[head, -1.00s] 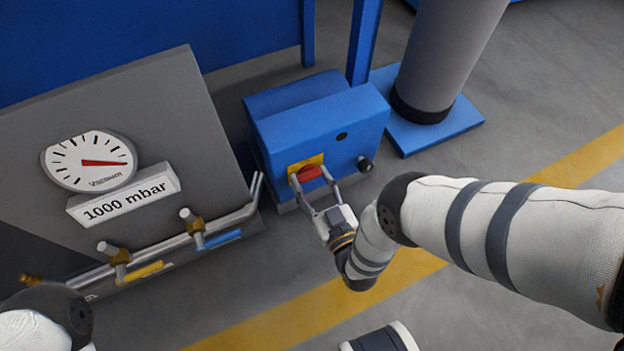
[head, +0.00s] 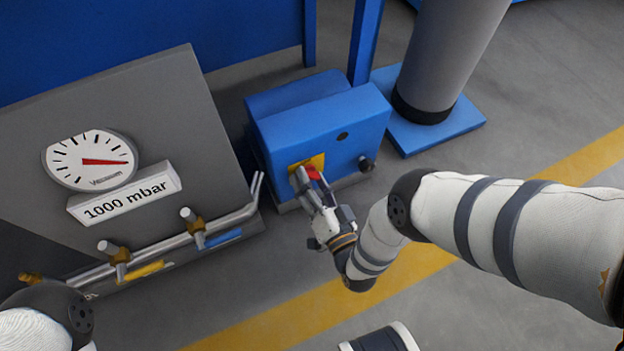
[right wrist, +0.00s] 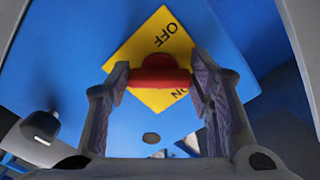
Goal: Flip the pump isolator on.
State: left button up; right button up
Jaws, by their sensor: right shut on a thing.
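The pump isolator is a red rotary knob (head: 313,173) on a yellow plate (head: 306,163) on the front of a blue box (head: 325,130). In the right wrist view the red knob (right wrist: 160,72) sits between the fingers, and the yellow plate (right wrist: 150,50) appears tilted, with OFF above the knob and ON at lower right, partly covered. My right gripper (head: 306,178) is shut on the knob, one finger at each end; it also shows in the right wrist view (right wrist: 162,84). My left gripper is out of view.
A grey panel (head: 150,90) at left carries a gauge (head: 90,160), a 1000 mbar label (head: 125,197) and pipes with valves (head: 195,228). A grey column (head: 440,60) on a blue base stands right of the box. The floor in front is open, with a yellow stripe.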

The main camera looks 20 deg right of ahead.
jog(key=m, duration=0.9)
jog(key=shift+a+r+b, duration=0.1)
jog(key=shift+r+b, duration=0.05)
jog(key=shift+b, duration=0.2)
jog(key=shift+m, duration=0.4)
jog(key=o, duration=1.2)
jog(key=shift+c, duration=0.2)
jog(key=s, duration=1.2)
jog(key=shift+d, duration=0.2)
